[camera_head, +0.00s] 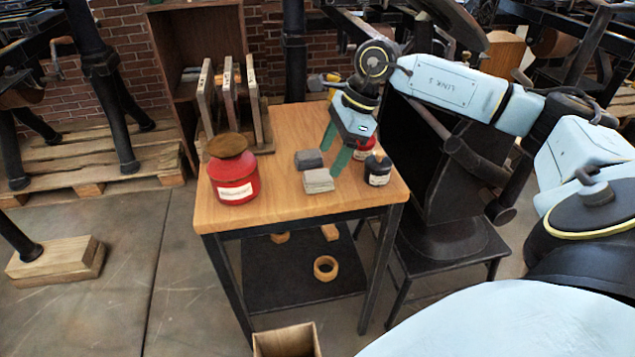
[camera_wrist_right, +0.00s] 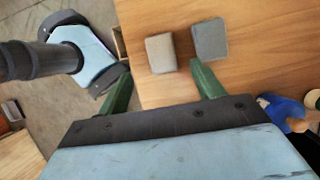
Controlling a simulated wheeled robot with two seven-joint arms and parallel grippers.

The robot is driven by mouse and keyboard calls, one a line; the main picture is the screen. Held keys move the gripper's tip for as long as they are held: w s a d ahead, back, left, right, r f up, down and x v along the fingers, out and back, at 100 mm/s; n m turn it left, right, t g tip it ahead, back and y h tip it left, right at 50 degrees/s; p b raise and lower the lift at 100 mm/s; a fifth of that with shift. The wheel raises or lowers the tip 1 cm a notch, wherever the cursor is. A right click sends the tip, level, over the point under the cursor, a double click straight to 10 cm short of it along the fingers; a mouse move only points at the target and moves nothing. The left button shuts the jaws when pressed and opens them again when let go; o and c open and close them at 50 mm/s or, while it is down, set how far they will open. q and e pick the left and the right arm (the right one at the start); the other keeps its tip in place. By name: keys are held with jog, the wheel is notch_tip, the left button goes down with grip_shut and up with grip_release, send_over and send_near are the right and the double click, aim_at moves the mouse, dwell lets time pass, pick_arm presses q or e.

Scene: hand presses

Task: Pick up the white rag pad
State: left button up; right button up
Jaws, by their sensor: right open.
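The white rag pad (camera_head: 318,182) is a pale grey-white folded square lying flat on the wooden table. It also shows in the right wrist view (camera_wrist_right: 161,53), just ahead of the gap between the fingers. A darker grey pad (camera_head: 308,158) lies close behind it; in the wrist view this pad (camera_wrist_right: 210,39) is to its right, near a fingertip. My right gripper (camera_head: 333,161) points down above the table beside the pads, its green fingers apart and empty. The fingers also show in the wrist view (camera_wrist_right: 158,66). My left gripper is not identifiable in either view.
A big red jar (camera_head: 233,184) stands left of the pads on the wooden table (camera_head: 260,208). A small dark jar (camera_head: 378,171) and a partly hidden red one (camera_head: 364,149) stand right of the gripper. A wooden rack (camera_head: 230,103) holds upright boards behind. The table's front strip is clear.

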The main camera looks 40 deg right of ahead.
aim_at(316, 175)
jog(key=shift+b+x, duration=0.7)
jog(key=shift+x, duration=2.1)
pick_arm(q)
jog(key=d+r, duration=0.1)
jog(key=w+d+r, duration=0.1)
jog(key=r, duration=0.1)
jog(key=shift+w+r, duration=0.15)
pick_arm(e)
jog(key=shift+w+a+r, duration=0.15)
jog(key=shift+c, duration=0.2)
pick_arm(q)
jog(key=shift+d, duration=0.1)
pick_arm(e)
jog(key=c, duration=1)
jog(key=shift+r, duration=0.6)
pick_arm(q)
jog(key=s+a+f+p, duration=0.2)
jog(key=a+f, duration=0.1)
jog(key=f, duration=0.2)
jog(key=shift+s+a+f+p, duration=0.15)
jog(key=shift+s+f+p, duration=0.2)
jog(key=shift+s+f, duration=0.05)
pick_arm(e)
notch_tip(316, 175, up, 9)
jog(key=shift+f, duration=0.1)
